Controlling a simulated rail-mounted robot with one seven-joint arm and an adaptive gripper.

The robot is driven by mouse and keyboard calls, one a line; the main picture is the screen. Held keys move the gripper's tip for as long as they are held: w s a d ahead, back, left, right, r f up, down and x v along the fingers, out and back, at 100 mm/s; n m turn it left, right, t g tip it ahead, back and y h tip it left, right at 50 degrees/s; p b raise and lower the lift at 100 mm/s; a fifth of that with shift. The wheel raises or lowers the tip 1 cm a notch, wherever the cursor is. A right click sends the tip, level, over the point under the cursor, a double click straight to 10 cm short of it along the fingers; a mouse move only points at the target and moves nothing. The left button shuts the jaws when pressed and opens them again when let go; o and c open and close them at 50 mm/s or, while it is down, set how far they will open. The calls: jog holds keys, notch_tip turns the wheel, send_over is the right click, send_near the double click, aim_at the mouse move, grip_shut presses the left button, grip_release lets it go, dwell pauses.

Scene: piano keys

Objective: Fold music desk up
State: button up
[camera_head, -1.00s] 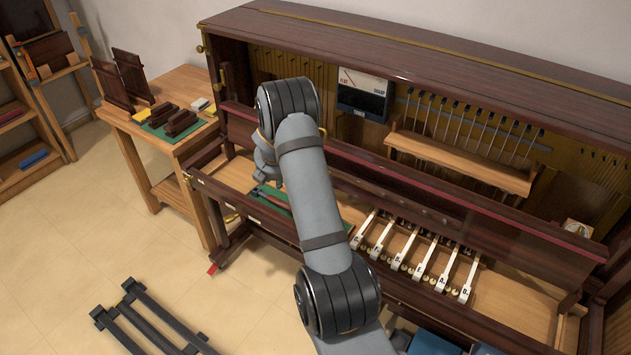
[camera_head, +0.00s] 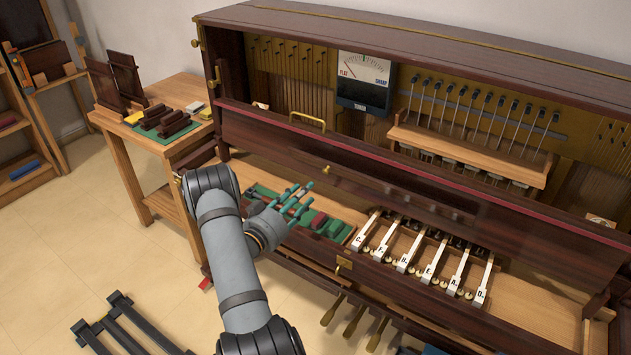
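A long dark red-brown panel (camera_head: 270,136), which looks like the music desk, runs across the front of the piano below the open upper case. It leans slightly, with a red strip along its top edge. A brass handle (camera_head: 308,121) sits on its top left, and a small brass knob (camera_head: 326,169) is lower on its front. My gripper (camera_head: 301,199) is in front of and below the panel's left part, over the key bed, apart from the handle. Its teal fingers look spread, with nothing visible between them.
White lettered keys (camera_head: 425,258) lie right of my gripper. A green-lined tray with red pieces (camera_head: 318,222) is beneath it. A tuning meter (camera_head: 364,80) and a wooden hammer rail (camera_head: 470,150) stand behind the panel. A side table (camera_head: 190,90) is at the left.

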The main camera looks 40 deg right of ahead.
aim_at(325, 173)
jog(key=p+x, duration=0.2)
jog(key=x, duration=0.8)
jog(key=c, duration=0.3)
grip_shut()
